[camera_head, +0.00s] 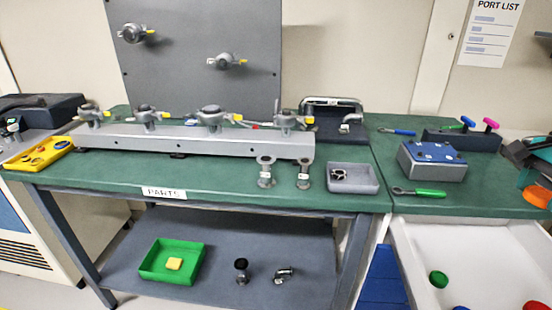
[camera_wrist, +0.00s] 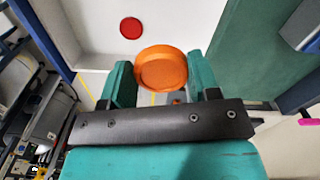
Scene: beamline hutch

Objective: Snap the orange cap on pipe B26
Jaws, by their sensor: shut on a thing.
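An orange cap (camera_wrist: 161,70) sits between the two teal fingers of my gripper (camera_wrist: 157,76) in the wrist view. My gripper is shut on it. In the head view the cap (camera_head: 537,196) shows at the right edge, above the white tray, with part of my gripper (camera_head: 540,174) there. Two short upright pipe pieces, one on the left (camera_head: 266,174) and one on the right (camera_head: 303,176), stand at the bench's front. A dark-topped pipe (camera_head: 241,271) and a bent fitting (camera_head: 284,275) are on the lower shelf. Their labels are too small to read, so I cannot tell which is B26.
The white tray (camera_head: 430,252) holds loose caps, including a green one (camera_head: 438,279) and a red one (camera_wrist: 131,28). A grey rail with several valves (camera_head: 200,138) fills the bench's back. A grey bin (camera_head: 353,178), blue-topped box (camera_head: 432,162) and green-handled tool (camera_head: 420,192) occupy the right.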

